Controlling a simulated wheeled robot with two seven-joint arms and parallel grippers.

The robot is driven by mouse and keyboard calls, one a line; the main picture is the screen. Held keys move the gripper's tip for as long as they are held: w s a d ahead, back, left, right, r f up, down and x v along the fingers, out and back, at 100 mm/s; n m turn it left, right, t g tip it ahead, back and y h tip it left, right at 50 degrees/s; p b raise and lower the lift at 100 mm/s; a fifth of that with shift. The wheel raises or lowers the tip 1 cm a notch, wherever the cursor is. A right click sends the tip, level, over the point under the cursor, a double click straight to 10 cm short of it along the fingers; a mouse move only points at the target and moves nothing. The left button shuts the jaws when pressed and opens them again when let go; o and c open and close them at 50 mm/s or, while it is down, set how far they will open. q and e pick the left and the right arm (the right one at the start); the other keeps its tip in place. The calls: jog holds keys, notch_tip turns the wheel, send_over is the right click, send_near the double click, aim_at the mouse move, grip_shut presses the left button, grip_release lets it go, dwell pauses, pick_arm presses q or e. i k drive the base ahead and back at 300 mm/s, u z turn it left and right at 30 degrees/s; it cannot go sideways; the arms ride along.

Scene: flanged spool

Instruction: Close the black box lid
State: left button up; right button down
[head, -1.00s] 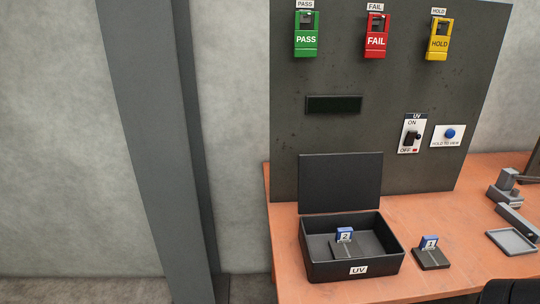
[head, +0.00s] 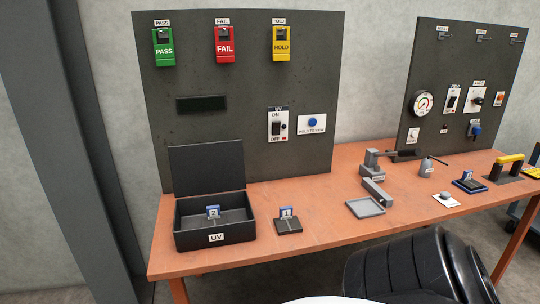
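The black box (head: 188,240), labelled UV, sits on the left part of the orange table. Its lid (head: 207,170) stands upright at the back edge, so the box is open. Inside the box is a small dark stand with a blue-and-white tag marked 2 (head: 213,211). A similar block marked 1 (head: 287,225) stands on the table just right of the box. Neither of my grippers shows in the head view.
A dark panel behind the box carries green PASS (head: 163,50), red FAIL (head: 225,45) and yellow HOLD (head: 282,44) holders, plus a UV switch (head: 278,125).

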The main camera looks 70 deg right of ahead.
aim_at(217, 166)
jog(key=k, duration=0.2)
jog(key=z, duration=1.15)
